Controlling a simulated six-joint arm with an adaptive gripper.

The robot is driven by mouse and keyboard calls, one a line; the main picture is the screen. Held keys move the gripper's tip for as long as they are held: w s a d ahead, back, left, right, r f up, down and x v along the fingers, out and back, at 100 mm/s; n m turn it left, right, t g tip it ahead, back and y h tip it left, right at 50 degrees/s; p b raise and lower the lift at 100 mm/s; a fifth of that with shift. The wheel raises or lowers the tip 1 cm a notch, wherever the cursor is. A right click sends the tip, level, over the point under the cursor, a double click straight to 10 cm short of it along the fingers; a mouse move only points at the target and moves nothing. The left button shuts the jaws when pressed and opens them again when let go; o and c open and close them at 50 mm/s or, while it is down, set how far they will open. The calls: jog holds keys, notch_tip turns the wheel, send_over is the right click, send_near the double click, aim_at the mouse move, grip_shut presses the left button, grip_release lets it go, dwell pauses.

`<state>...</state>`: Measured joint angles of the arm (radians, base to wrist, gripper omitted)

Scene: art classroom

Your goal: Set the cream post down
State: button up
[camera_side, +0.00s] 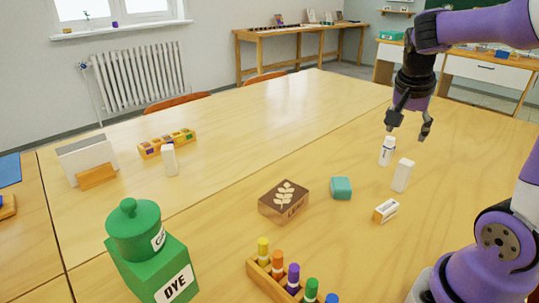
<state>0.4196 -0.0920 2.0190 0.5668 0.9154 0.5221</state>
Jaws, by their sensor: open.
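A cream upright post (403,175) stands on the table at the right. A similar pale post (170,160) stands at the left; I cannot tell which one the task names. My gripper (407,129) hangs fingers-down above the table at the right. It is open, with nothing between its fingers. It is above and apart from the right-hand post and a small white bottle (387,151) beside it.
A white-and-orange eraser (385,210), a teal block (341,188) and a brown leaf box (284,201) lie nearby. A marker rack (262,281) and a green dye canister (150,262) stand in front. The far middle table (270,120) is clear.

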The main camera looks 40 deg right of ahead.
jog(key=s+a+n+t+y, duration=0.1)
jog(key=a+n+t+y, duration=0.3)
jog(key=a+n, duration=1.2)
jog(key=a+t, duration=0.1)
jog(key=a, duration=0.2)
jog(key=shift+s+a+n+y, duration=0.25)
jog(key=shift+a+n+y, duration=0.05)
jog(key=shift+a, duration=0.1)
jog(key=shift+r, duration=0.15)
